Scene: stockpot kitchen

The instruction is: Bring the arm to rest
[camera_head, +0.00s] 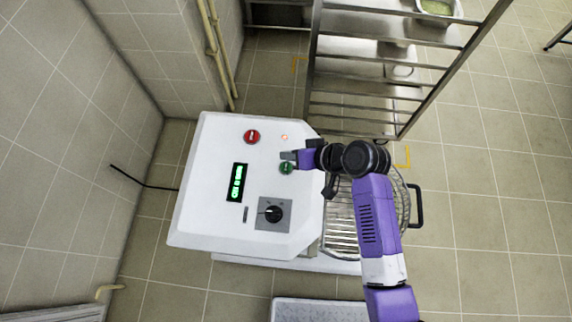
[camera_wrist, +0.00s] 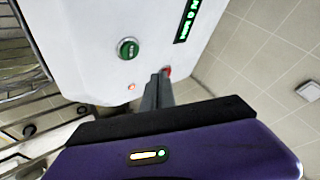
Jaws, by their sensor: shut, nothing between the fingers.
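My purple arm (camera_head: 378,215) reaches up from the bottom right of the head view and bends left over the white machine (camera_head: 215,200). My gripper (camera_head: 289,156) is shut and empty, at the right part of the machine's panel, close to the green button (camera_head: 286,168). In the wrist view my shut fingers (camera_wrist: 160,85) point toward the panel. The green button (camera_wrist: 128,48) there stands to their left, apart from the fingertips in the picture. A red button (camera_wrist: 167,71) shows partly behind the fingertips. I cannot tell whether the fingers touch the panel.
The panel also has a red button (camera_head: 251,137), a lit orange lamp (camera_head: 284,137), a green display (camera_head: 237,182) and a black knob (camera_head: 273,214). A wire rack with a pot handle (camera_head: 416,205) is under my arm. A steel shelf (camera_head: 375,85) stands behind.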

